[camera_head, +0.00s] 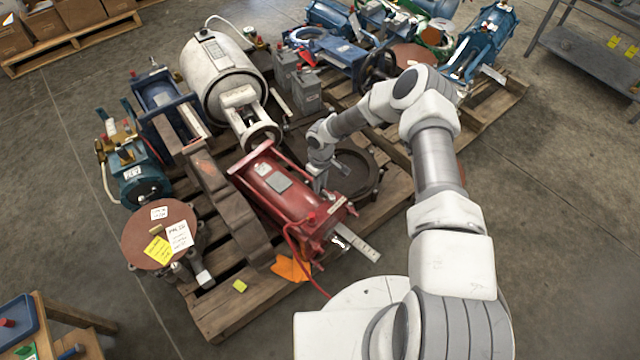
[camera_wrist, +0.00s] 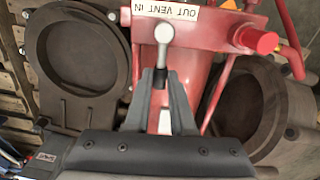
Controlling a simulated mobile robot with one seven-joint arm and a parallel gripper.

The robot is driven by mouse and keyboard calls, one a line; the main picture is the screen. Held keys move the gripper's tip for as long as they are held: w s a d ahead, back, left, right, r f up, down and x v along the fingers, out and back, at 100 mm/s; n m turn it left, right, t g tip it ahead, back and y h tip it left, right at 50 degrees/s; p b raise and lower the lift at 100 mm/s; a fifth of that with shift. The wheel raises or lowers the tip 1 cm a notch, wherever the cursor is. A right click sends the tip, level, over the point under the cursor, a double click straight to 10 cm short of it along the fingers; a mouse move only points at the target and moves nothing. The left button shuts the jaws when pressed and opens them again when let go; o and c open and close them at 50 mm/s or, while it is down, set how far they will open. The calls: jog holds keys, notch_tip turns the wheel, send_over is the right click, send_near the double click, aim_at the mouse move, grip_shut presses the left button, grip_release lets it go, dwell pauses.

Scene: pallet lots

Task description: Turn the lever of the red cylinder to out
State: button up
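The red cylinder (camera_head: 272,195) lies on the wooden pallet, and its red body also fills the middle of the wrist view (camera_wrist: 207,30). A white label (camera_wrist: 165,13) on it bears the words OUT, VENT and IN. The pale lever (camera_wrist: 164,36) has a rounded knob just below the middle of the label, and its stem runs down towards my fingers. My gripper (camera_wrist: 163,75) has one dark finger on each side of the stem, with a narrow gap between them. I cannot see contact with the lever. In the head view my gripper (camera_head: 321,182) is beside the cylinder.
A red plug (camera_wrist: 258,41) sticks out right of the lever, and thin red rods run alongside. Dark round flanges lie on both sides. In the head view, a white tank (camera_head: 222,75) and brown-topped flange (camera_head: 160,232) share the pallet (camera_head: 225,312). Floor is free in front.

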grip_shut()
dwell(0.9)
